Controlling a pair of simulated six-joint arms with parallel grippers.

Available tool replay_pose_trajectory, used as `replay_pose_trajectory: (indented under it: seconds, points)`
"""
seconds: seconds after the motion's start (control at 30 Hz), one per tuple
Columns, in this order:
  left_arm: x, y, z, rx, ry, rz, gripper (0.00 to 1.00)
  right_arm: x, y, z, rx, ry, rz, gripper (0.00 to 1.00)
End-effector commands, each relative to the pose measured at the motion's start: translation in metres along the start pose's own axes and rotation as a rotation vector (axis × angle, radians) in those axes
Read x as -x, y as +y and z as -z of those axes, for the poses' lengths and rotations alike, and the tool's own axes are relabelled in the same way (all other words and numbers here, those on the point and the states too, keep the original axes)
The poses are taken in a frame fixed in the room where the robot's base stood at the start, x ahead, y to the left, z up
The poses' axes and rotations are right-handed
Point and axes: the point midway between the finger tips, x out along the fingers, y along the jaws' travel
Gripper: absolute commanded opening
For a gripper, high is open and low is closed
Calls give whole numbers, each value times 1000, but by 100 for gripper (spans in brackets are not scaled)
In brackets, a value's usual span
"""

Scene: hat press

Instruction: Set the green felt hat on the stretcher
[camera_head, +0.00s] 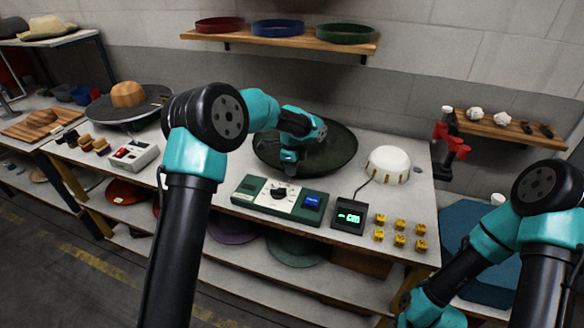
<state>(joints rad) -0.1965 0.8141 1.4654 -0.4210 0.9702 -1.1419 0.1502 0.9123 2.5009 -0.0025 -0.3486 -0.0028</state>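A wide, very dark green round piece (335,155), which looks like the green felt hat, lies on the bench. Its crown is hidden or cannot be made out. My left gripper (290,166) points down over its left part, and I cannot tell whether the fingers touch or grip it.
A green and white control box (280,198) and several yellow blocks (400,225) sit along the bench front. A wooden block on a dark disc (128,95) stands left. Felt hats (295,250) lie on the shelf below. A wall shelf (280,38) holds coloured round trays.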

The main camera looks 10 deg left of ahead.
Motion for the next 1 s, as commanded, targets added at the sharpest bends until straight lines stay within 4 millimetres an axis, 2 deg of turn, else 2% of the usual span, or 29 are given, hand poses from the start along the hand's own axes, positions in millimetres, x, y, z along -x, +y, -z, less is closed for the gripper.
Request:
replay_pose_trajectory:
  seconds: [0.03,0.17,0.43,0.57,0.77,1.0]
  points:
    - [0,0,0,0,0,0,29,0,0,0,0,0,0,43]
    - [0,0,0,0,0,0,42,0,0,0,0,0,0,43]
    - [0,0,0,0,0,-1,42,0,0,0,0,0,0,43]
    - [7,0,0,1,0,0,42,0,0,0,0,0,0,43]
    - [33,0,0,1,0,2,42,0,0,0,0,0,0,43]
    - [79,-1,0,0,0,3,42,0,0,0,0,0,0,43]
